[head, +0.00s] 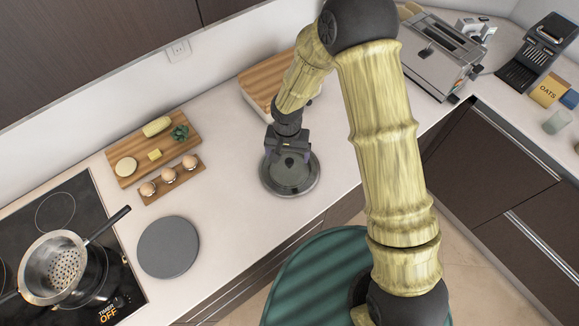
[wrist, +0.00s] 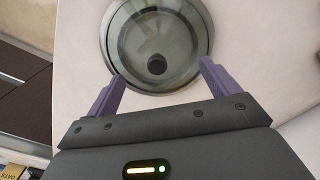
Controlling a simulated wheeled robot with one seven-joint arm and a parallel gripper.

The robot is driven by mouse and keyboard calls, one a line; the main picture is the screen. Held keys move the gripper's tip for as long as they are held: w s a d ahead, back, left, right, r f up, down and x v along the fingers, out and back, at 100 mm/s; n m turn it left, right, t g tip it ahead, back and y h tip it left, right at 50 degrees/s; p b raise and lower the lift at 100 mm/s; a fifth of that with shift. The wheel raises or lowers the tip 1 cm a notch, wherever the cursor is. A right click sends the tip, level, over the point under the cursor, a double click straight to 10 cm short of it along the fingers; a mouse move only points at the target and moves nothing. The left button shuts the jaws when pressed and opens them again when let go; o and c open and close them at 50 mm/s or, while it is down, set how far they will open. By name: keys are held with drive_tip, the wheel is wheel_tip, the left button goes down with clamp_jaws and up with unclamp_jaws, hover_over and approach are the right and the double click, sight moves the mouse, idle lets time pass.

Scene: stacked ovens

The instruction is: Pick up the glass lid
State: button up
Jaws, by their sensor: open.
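The glass lid (head: 291,186) is round, with a dark see-through pane, a metal rim and a dark knob at its middle. It lies on the pale counter near the front edge. In the wrist view the lid (wrist: 180,22) is at the top middle, with its black knob (wrist: 156,65) in front of the gap between my fingers. My gripper (head: 288,158) is over the lid in the head view. In the wrist view my gripper (wrist: 157,75) is open and empty, its two purple fingers spread on either side of the knob. I cannot tell the height of the fingertips above the lid.
A round grey disc (head: 168,247), an egg holder (head: 172,181) and a cutting board (head: 125,178) with food lie left. A pan (head: 57,267) sits on the cooktop. A toaster (head: 432,60) stands at the back right.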

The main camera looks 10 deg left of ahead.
sight(290, 162)
drive_tip(key=shift+d+f+p, duration=0.15)
drive_tip(key=shift+f+p, duration=0.45)
wheel_tip(290, 162, down, 4)
drive_tip(key=shift+w+d+r+p, duration=0.15)
drive_tip(key=shift+r+p, duration=0.1)
drive_tip(key=shift+p, duration=0.6)
drive_tip(key=shift+f, duration=0.25)
drive_tip(key=c, duration=0.6)
drive_tip(key=shift+s, duration=0.25)
drive_tip(key=c, duration=1.1)
drive_tip(key=shift+d, duration=0.1)
clamp_jaws()
